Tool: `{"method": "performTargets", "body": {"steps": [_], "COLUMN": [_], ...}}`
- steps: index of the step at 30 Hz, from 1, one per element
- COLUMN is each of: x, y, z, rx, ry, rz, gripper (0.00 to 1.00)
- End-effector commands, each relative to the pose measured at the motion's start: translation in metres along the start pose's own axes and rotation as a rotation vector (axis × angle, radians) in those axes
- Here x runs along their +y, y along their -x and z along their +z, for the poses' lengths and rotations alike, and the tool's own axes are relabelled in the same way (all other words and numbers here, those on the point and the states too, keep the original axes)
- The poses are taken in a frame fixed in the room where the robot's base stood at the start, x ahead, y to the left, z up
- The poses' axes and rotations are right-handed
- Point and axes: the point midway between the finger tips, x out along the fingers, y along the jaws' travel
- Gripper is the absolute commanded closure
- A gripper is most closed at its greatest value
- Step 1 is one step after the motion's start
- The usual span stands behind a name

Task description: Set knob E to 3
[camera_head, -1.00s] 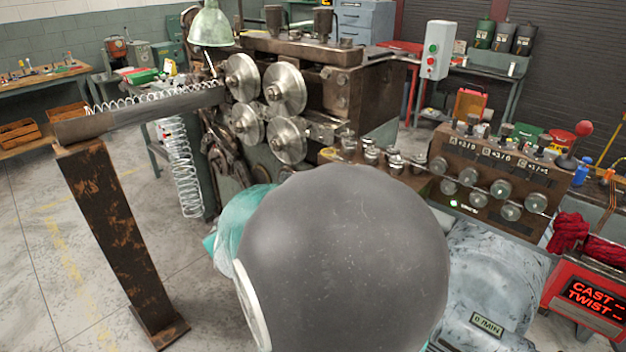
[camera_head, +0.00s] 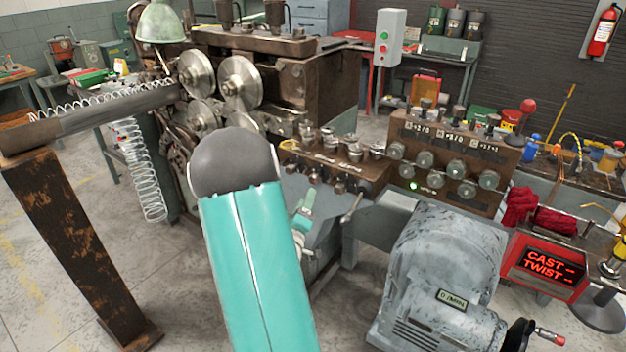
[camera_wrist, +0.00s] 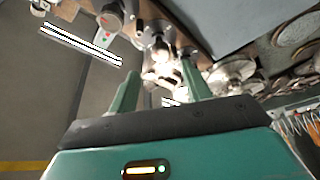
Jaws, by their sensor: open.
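The brown panel (camera_head: 455,150) at the right of the head view carries several round grey knobs (camera_head: 455,170) in two rows, with small number displays above. A shorter brown block (camera_head: 335,165) left of it also has several knobs. I cannot read any letter, so I cannot tell which is knob E or where it points. My gripper (camera_wrist: 160,88) is open, with its two teal fingers apart. Metal knob-like parts (camera_wrist: 160,55) show beyond and between the fingertips; contact cannot be told. In the head view my arm partly hides the gripper, below the shorter block.
A grey motor housing (camera_head: 445,265) with a crank stands at the lower right, beside a red CAST/TWIST display (camera_head: 548,265). Steel rollers (camera_head: 238,82) and a rusty post (camera_head: 75,240) stand at the left. Open floor (camera_head: 185,290) lies between the post and my arm.

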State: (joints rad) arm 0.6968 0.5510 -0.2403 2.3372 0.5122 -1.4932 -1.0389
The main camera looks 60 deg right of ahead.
Motion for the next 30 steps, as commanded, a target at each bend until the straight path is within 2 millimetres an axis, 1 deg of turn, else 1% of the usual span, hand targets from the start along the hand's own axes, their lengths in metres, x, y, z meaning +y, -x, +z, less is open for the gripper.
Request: {"method": "performTargets", "body": {"steps": [1,6,12,15,18,25,26,30], "x": [0.001,0.0,0.0,-0.001,-0.001,-0.001,-0.001,-0.001], "y": [-0.011,-0.044,-0.077,-0.087,-0.091,-0.092,-0.092,-0.092], "z": [0.0,0.0,0.0,0.0,-0.001,-0.001,-0.001,-0.001], "rx": [0.001,0.001,0.001,0.0,0.002,0.002,0.002,0.002], "ry": [0.0,-0.002,-0.001,-0.002,-0.002,-0.001,-0.001,-0.001], "rz": [0.003,0.001,0.0,-0.002,-0.002,-0.003,-0.003,-0.003], "gripper": [0.51,0.51,0.51,0.51,0.51,0.51,0.53,0.81]}}
